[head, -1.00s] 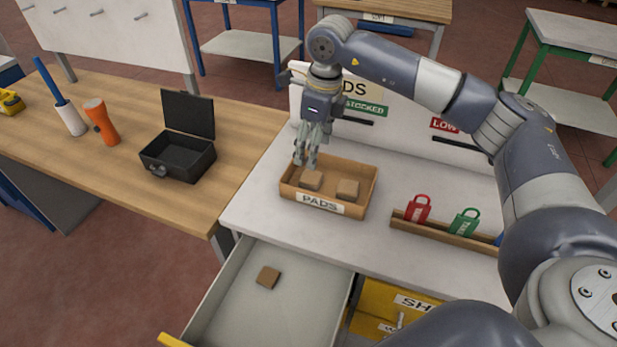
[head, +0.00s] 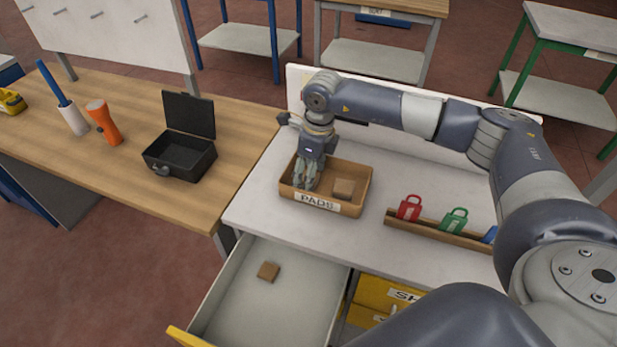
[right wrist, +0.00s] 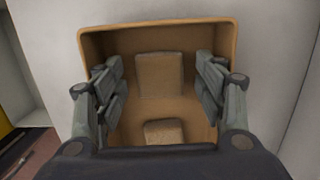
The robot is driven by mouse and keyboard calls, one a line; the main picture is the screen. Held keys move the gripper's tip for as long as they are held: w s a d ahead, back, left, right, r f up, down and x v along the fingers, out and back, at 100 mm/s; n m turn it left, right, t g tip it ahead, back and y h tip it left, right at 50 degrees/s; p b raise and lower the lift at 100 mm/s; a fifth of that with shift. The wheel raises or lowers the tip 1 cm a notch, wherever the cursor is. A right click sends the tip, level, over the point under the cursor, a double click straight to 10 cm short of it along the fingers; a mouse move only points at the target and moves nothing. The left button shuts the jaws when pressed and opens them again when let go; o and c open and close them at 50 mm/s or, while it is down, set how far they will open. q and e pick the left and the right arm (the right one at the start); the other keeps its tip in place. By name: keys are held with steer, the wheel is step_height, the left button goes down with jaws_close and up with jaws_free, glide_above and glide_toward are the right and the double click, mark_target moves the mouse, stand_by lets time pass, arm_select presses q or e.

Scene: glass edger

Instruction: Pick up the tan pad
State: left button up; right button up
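My right gripper (head: 306,182) points down into the left half of the tan tray labelled PADS (head: 318,206). One tan pad (head: 343,188) shows in the tray to the right of the fingers; the other is hidden behind them. In the right wrist view the gripper (right wrist: 159,82) is open. Its fingers stand apart on both sides of a tan pad (right wrist: 159,75), with gaps to it. A second pad (right wrist: 165,131) shows lower in that view. Another tan pad (head: 268,271) lies in the open drawer. My left gripper is not in view.
The open drawer (head: 235,310) juts out below the white worktop (head: 262,205). A rail (head: 437,234) with red and green padlock-shaped tags stands right of the tray. On the wooden bench are an open black case (head: 180,155) and an orange flashlight (head: 104,124).

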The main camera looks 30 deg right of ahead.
steer(key=c, duration=0.6)
